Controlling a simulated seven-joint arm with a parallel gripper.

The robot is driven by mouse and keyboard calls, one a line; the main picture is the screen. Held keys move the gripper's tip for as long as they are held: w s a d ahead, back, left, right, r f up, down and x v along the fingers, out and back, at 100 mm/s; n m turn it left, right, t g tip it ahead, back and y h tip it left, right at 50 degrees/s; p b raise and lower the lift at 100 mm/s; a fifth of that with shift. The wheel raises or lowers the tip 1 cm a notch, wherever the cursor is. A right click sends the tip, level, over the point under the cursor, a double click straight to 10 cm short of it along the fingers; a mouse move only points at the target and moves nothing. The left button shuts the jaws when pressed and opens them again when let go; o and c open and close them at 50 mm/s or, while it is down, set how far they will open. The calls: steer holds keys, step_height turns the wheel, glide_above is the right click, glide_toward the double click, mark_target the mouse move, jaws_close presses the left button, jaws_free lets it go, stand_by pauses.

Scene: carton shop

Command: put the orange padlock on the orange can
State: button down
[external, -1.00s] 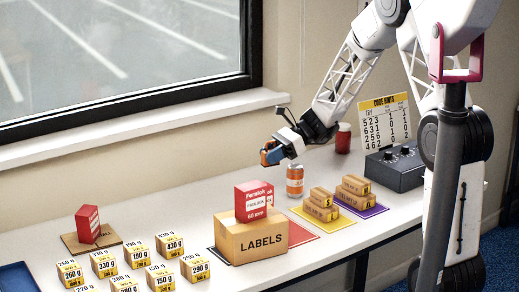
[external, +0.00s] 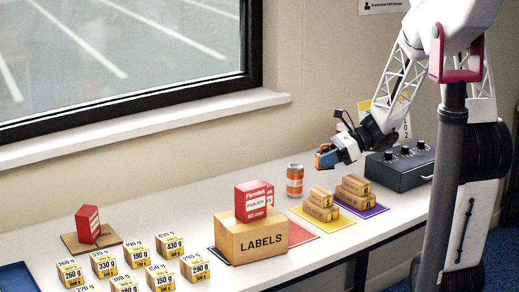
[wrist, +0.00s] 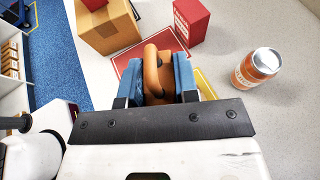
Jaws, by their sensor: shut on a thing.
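The orange padlock (wrist: 152,75) is held between the blue fingertips of my gripper (wrist: 156,82) in the wrist view, its rounded shackle facing away from the wrist. In the external view my gripper (external: 325,157) is shut on it above the table, up and to the right of the can, and the padlock is mostly hidden by the fingers. The orange can (external: 295,181) stands upright on the table behind the yellow mat. It also shows in the wrist view (wrist: 258,68), right of my gripper and apart from the padlock, with a bare silver top.
A LABELS carton (external: 255,238) with a red box (external: 253,201) on it stands left of the can. Small cartons (external: 322,203) sit on the yellow mat and others on the purple mat (external: 375,210). A dark control box (external: 402,165) is at right.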

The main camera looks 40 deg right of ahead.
steer(key=shift+w, duration=0.15)
glide_above(296, 166)
steer(key=shift+w+f, duration=0.2)
steer(key=shift+f, duration=0.5)
stand_by(0.4)
steer(key=shift+f, duration=0.1)
steer(key=shift+f, duration=1.65)
steer(key=shift+f, duration=0.15)
steer(key=c, duration=0.9)
jaws_free()
steer(key=shift+o, duration=0.2)
steer(key=v, duration=1.2)
steer(key=shift+s, duration=0.1)
